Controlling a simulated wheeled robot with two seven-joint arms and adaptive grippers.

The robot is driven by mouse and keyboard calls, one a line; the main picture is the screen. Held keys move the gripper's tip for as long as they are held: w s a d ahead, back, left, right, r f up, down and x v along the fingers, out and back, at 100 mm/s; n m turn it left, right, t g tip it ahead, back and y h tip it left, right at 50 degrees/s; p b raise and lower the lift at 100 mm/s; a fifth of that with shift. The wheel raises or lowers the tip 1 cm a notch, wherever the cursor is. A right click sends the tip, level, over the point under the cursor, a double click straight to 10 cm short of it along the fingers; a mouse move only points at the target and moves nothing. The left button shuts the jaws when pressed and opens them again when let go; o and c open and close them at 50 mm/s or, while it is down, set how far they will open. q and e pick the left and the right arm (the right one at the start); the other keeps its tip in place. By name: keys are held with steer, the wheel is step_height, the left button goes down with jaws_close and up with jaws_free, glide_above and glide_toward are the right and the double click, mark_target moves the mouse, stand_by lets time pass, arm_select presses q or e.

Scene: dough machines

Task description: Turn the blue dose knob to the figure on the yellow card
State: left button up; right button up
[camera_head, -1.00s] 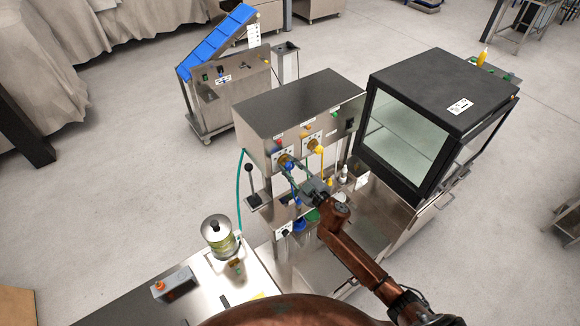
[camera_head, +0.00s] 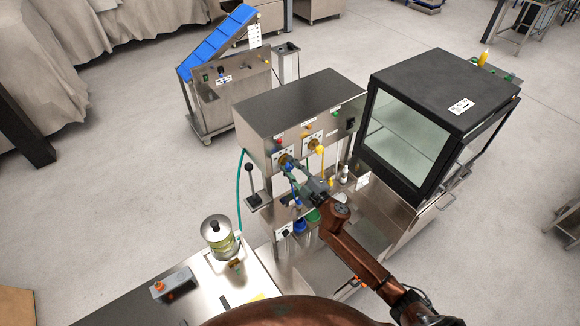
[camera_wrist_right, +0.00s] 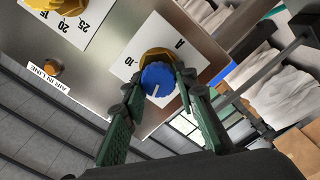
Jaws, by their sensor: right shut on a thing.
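The blue dose knob (camera_wrist_right: 157,77) sits in front of a brass-coloured collar on a white dial plate (camera_wrist_right: 127,66) in the right wrist view. A white line on the knob points down in that picture. A "10" and an "A" show on the plate; other marks are hidden. My right gripper (camera_wrist_right: 158,82) is shut on the knob, one green-sided finger on each side. In the head view my right gripper (camera_head: 289,168) reaches the machine's front panel and largely hides the knob. A small yellow patch (camera_head: 258,297) lies on the near table; I cannot tell whether it is the card. My left gripper is not in view.
A second dial with a yellow handle (camera_head: 318,148) is right of the knob on the steel machine (camera_head: 300,103). A dark glass-fronted cabinet (camera_head: 405,130) stands to the right. A jar (camera_head: 219,236) and grey switch box (camera_head: 172,285) stand on the near table.

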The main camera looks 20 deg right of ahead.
steer(key=o, duration=1.2)
steer(key=v, duration=1.2)
